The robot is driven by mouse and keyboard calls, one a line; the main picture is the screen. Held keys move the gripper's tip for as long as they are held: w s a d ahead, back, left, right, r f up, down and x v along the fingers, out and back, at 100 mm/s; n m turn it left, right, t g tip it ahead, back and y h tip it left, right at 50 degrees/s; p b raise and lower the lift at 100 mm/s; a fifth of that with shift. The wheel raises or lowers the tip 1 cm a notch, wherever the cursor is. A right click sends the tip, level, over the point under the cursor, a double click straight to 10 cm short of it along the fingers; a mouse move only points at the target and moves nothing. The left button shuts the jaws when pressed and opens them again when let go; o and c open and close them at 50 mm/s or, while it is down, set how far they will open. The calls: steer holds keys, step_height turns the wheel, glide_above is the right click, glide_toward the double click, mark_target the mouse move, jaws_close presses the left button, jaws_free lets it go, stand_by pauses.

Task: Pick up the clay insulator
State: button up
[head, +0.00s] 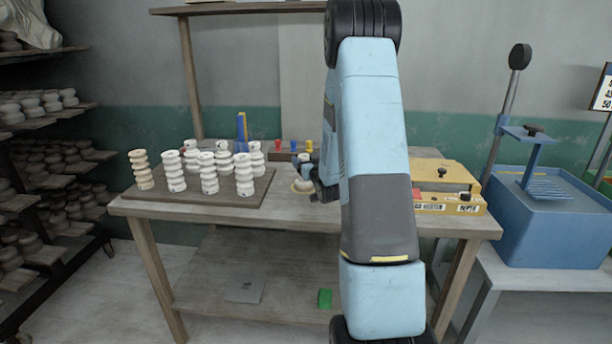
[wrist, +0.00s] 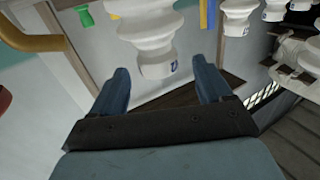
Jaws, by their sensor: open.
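Several pale ribbed insulators stand upright on a dark board (head: 215,198) at the left of the table in the head view. Most are white, such as the front one (head: 243,174); the leftmost (head: 141,169) is tan. My gripper (wrist: 160,68) is open, with one blue finger on each side in the wrist view. A white insulator (wrist: 148,30) with a small blue mark appears upside down there, ahead of and between the fingertips; contact cannot be told. My arm hides part of the table in the head view, and my gripper shows only partly there.
A yellow box (head: 447,186) stands at the table's right, and a blue tub (head: 552,215) stands farther right. Shelves of pale pieces (head: 55,150) are at the left. A blue upright item (head: 242,130) is behind the board. A green block (head: 324,298) lies on the lower shelf.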

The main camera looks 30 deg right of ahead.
mark_target(303, 154)
steer(key=shift+w+d, duration=0.25)
steer(key=shift+w, duration=1)
steer(key=shift+w+d, duration=0.2)
steer(key=shift+w, duration=1.05)
steer(key=shift+c, duration=0.3)
jaws_close()
